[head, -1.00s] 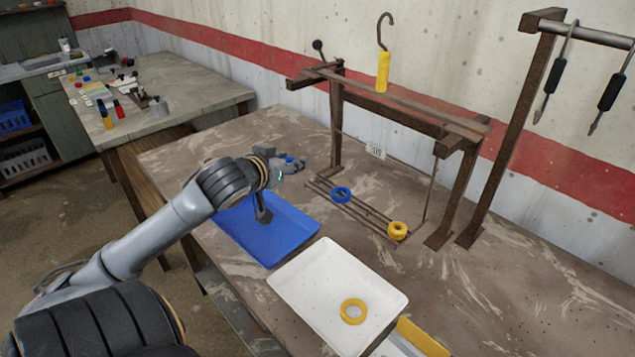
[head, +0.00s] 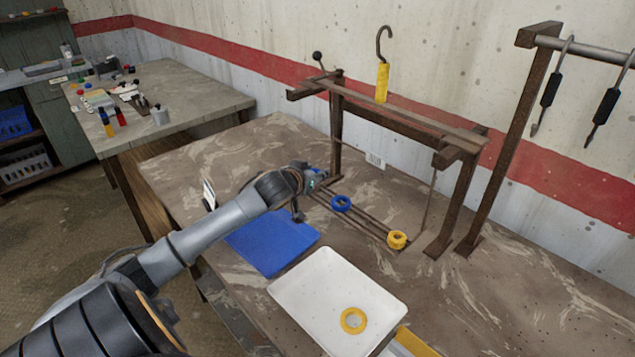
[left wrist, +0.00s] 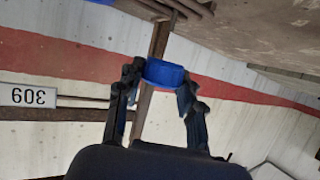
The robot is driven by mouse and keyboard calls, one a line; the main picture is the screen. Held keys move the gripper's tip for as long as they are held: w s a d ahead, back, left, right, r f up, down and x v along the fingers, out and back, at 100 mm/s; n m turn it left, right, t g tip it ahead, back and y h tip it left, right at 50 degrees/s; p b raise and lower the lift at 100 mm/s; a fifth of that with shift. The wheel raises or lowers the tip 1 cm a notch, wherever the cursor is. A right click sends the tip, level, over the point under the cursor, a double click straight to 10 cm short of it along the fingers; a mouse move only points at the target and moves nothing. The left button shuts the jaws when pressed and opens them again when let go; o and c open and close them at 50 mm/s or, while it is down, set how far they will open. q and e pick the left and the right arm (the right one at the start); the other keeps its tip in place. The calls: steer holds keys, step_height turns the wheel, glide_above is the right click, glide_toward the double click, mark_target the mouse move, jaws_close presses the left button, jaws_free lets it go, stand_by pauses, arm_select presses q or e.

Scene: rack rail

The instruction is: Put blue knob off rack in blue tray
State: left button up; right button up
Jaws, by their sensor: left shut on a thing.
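My left gripper (head: 321,177) is at the left end of the rack's low rails (head: 365,221). In the left wrist view its fingers (left wrist: 160,88) are shut on a blue knob (left wrist: 165,73), with a rack post behind it. In the head view this held knob is mostly hidden at the gripper's tip. Another blue knob (head: 341,203) sits on the rails, right of the gripper. The blue tray (head: 275,246) lies below the arm; its visible part looks empty. The arm covers its upper edge. My right gripper is not in view.
A yellow knob (head: 397,239) sits at the rails' right end. A white tray (head: 300,288) with a yellow ring (head: 354,320) stands beside the blue tray. The rack frame (head: 465,190) rises behind, with a yellow-handled hook (head: 382,82) above. The table's right part is clear.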

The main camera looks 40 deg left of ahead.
arm_select(q)
steer(key=f, duration=0.1)
steer(key=w+f+p, duration=0.1)
steer(key=f, duration=0.2)
steer(key=shift+w+a+p, duration=0.2)
steer(key=shift+w+p, duration=0.15)
steer(key=shift+f, duration=0.3)
steer(key=shift+f, duration=0.2)
steer(key=o, duration=1.2)
